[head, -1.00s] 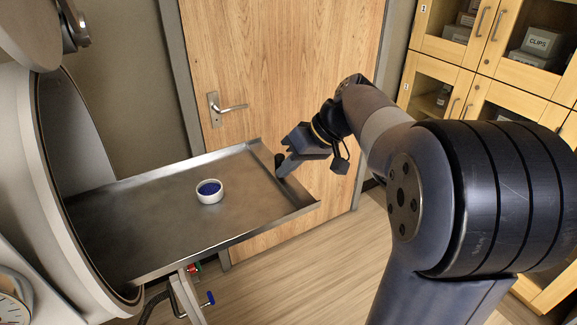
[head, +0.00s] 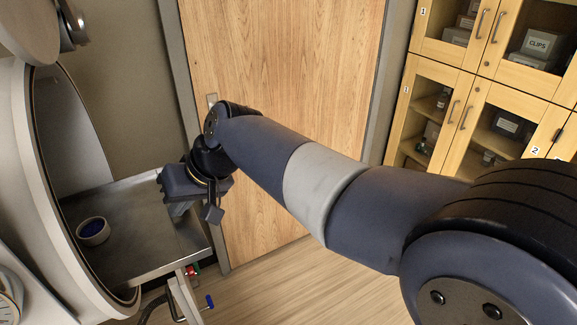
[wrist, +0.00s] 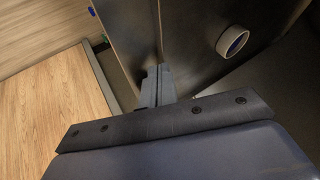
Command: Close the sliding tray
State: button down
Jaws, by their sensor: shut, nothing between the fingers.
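The sliding tray (head: 137,241) is a grey metal sheet with low raised edges. It sticks part way out of the round port at left, with its inner part inside. My gripper (head: 177,208) is shut and empty at the tray's outer end; the arm hides part of that end. In the wrist view the shut fingers (wrist: 157,84) are at the tray's end wall, seemingly against it; exact contact is unclear. The cup also shows there (wrist: 232,41).
The round port rim (head: 45,180) surrounds the tray at left. A wooden door (head: 290,75) stands behind, its handle mostly hidden by my arm. Cabinets (head: 480,90) stand at right. A blue-tipped lever (head: 209,301) is below the tray. Floor at centre is clear.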

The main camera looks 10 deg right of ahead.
aim_at(87, 254)
jog(key=s+a+p, duration=0.1)
jog(key=a, duration=0.4)
jog(key=s+a+p, duration=0.1)
jog(key=s+a, duration=0.1)
jog(key=a, duration=0.4)
jog(key=s+a+p, duration=0.1)
jog(key=a, duration=0.4)
jog(key=shift+s+a, duration=0.35)
jog(key=shift+a, duration=0.05)
